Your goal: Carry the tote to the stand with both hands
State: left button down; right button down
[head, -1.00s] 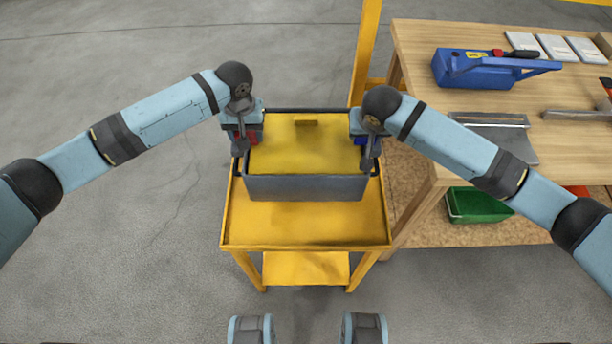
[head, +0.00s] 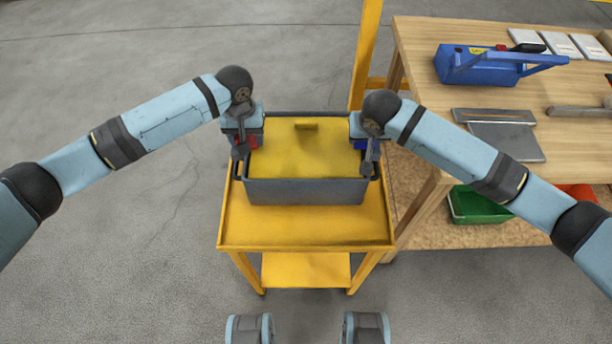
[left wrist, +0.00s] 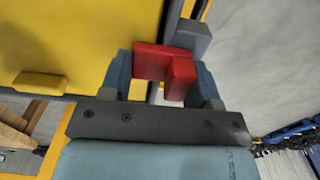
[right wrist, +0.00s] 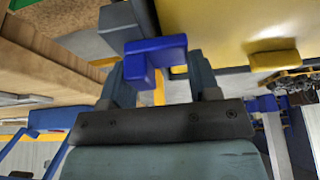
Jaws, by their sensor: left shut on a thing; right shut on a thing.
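The tote (head: 305,191) is a grey box with a yellow top face, level over the yellow stand (head: 305,228) in the head view. I cannot tell whether its base touches the stand's top. My left gripper (head: 240,150) is at the tote's left side, shut on a red grip piece there, seen between its fingers in the left wrist view (left wrist: 165,75). My right gripper (head: 370,160) is at the right side, shut on a blue piece, seen in the right wrist view (right wrist: 152,58). The arms hide parts of both tote ends.
A yellow post (head: 366,50) rises behind the stand. The floor at left is clear.

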pick_arm(q)
jog(key=shift+w+f+b, duration=0.1)
jog(key=shift+f+b, duration=0.65)
jog(key=shift+b, duration=0.05)
pick_arm(e)
jog(key=shift+w+f, duration=0.1)
jog(key=shift+f, duration=0.6)
pick_arm(q)
jog(key=c, duration=0.7)
grip_release()
jog(key=shift+f, duration=0.2)
pick_arm(e)
jog(key=c, duration=0.7)
grip_release()
jog(key=shift+f, duration=0.2)
pick_arm(q)
jog(key=o, duration=0.4)
jog(key=shift+s+r, duration=0.15)
jog(key=shift+s, duration=0.05)
jog(key=shift+c, duration=0.2)
pick_arm(e)
jog(key=o, duration=0.4)
jog(key=shift+s+r, duration=0.1)
jog(key=shift+s, duration=0.1)
jog(key=shift+c, duration=0.2)
pick_arm(q)
jog(key=shift+s, duration=0.1)
pick_arm(e)
jog(key=shift+s+r, duration=0.1)
